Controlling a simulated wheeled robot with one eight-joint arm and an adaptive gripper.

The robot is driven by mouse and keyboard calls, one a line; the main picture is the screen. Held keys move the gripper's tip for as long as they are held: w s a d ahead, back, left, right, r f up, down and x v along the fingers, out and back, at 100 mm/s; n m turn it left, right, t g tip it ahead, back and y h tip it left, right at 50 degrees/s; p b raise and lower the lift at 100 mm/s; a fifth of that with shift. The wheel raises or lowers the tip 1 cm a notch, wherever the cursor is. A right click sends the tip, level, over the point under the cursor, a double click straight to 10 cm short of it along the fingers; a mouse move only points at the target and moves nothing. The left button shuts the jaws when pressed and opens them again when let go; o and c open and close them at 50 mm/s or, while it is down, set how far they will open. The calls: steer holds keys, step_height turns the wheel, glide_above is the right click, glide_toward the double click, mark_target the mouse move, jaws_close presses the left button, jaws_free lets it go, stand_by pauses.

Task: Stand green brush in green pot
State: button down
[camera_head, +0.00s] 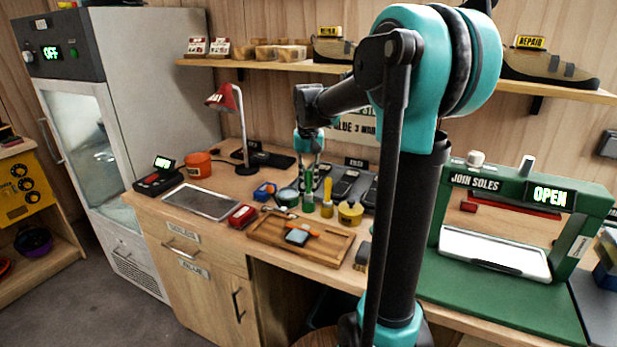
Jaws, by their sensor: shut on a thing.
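My gripper (312,164) points down over the back middle of the workbench. It is shut on the green brush (308,203), which hangs upright below the fingers. The brush's lower end is near the bench top; I cannot tell whether it touches. A round green pot (288,198) stands just left of the brush. The brush appears beside the pot, not in it. The pot's opening is too small to see clearly.
A yellow brush (327,190) stands upright right of the green one, near a yellow pot (350,213). A wooden tray (330,246) lies in front. A blue item (264,191) and a red box (241,215) are left. The green press (510,190) is right.

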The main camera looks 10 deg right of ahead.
steer(key=c, duration=1.3)
jaws_free()
steer(key=shift+c, duration=0.2)
step_height(320, 180, up, 12)
